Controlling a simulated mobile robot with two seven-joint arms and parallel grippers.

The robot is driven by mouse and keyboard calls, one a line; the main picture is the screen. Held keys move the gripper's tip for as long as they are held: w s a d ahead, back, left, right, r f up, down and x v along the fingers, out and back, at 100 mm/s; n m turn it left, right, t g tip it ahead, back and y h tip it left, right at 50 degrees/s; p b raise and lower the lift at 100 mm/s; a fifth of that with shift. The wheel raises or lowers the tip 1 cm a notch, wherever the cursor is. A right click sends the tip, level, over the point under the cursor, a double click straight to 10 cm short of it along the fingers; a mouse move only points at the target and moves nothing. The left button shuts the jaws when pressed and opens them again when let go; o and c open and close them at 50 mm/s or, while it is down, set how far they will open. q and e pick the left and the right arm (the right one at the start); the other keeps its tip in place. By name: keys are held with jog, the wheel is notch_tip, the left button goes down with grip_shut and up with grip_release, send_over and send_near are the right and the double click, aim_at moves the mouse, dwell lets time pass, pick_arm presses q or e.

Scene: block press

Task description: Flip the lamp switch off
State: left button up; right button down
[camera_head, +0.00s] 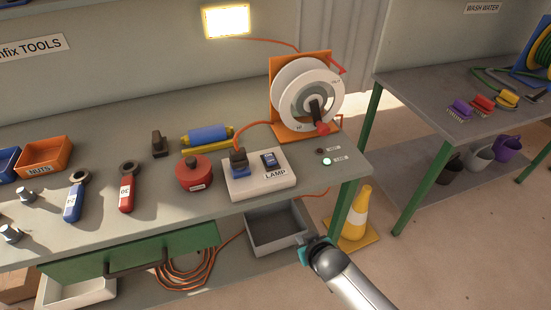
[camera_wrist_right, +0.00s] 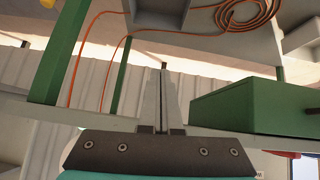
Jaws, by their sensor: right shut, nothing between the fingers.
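The lamp switch (camera_head: 270,160) is a dark blue rocker on a white box labelled LAMP (camera_head: 258,184), on the workbench near its right end. A dark plug with an orange cable (camera_head: 238,160) sits in the same box, left of the switch. The lamp (camera_head: 227,21) on the back wall is brightly lit. My right gripper (camera_head: 306,248) is in front of the bench's front edge, below and right of the box, apart from it. Its fingers are together and empty in the right wrist view (camera_wrist_right: 161,76). My left gripper is not in view.
An orange cable reel (camera_head: 301,92) stands behind the box. A red round container (camera_head: 194,173) is to its left. A green drawer (camera_head: 130,251) and grey bin (camera_head: 275,230) are below the benchtop.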

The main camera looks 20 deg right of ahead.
jog(key=w+a+r+t, duration=0.1)
jog(key=w+r, duration=0.3)
jog(key=r, duration=0.7)
jog(key=w+a+r+t, duration=0.1)
jog(key=w+r+t, duration=0.2)
jog(key=r, duration=0.8)
jog(key=shift+w+r+m+t, duration=0.4)
jog(key=shift+w, duration=0.3)
jog(key=shift+w, duration=0.1)
jog(key=b, duration=0.2)
send_over(270, 159)
jog(key=s, duration=0.3)
jog(key=f, duration=0.3)
jog(key=shift+d+f, duration=0.35)
notch_tip(270, 159, down, 3)
jog(key=shift+w+f+b, duration=0.1)
jog(key=shift+b, duration=0.3)
jog(key=shift+f, duration=0.45)
jog(key=shift+f, duration=0.1)
